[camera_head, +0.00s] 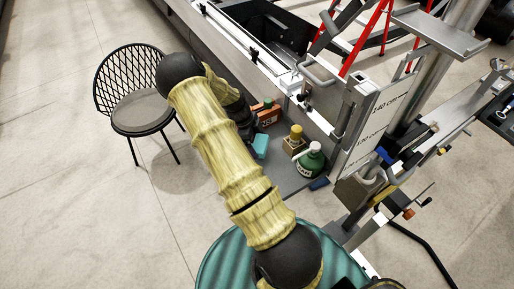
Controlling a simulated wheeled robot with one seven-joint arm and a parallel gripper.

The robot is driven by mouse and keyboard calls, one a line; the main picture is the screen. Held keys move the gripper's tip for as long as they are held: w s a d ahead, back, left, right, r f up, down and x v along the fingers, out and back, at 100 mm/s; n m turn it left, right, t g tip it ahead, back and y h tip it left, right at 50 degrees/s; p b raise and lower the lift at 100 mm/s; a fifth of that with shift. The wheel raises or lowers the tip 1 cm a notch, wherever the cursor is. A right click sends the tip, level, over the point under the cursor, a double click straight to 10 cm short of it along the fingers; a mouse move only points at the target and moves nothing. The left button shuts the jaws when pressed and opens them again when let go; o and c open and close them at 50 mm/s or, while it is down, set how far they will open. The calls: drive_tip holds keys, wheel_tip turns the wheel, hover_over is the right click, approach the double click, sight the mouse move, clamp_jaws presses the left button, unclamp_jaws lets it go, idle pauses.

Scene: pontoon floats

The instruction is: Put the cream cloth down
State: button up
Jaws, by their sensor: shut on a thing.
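My yellow and black arm rises through the middle of the view, bends at a black joint at the upper left and folds back behind itself. The dark far end of the arm shows only in part, just right of the upper segment. The fingertips of my gripper are hidden behind the arm. I cannot make out the cream cloth anywhere in this view.
A grey surface (288,179) holds a green bottle (311,161), a yellow-topped block (294,141), a teal item (261,146), an orange-brown box (268,114) and a blue item (319,184). A black chair (141,112) stands left; a metal frame (364,125) stands right.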

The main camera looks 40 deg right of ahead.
sight(257, 149)
wheel_tip(257, 149, down, 4)
drive_tip(key=shift+r+p, duration=0.2)
drive_tip(key=shift+p, duration=0.7)
drive_tip(key=shift+f, duration=0.3)
drive_tip(key=shift+f, duration=0.2)
drive_tip(key=o, duration=0.8)
drive_tip(key=shift+r, duration=0.1)
drive_tip(key=shift+c, duration=0.2)
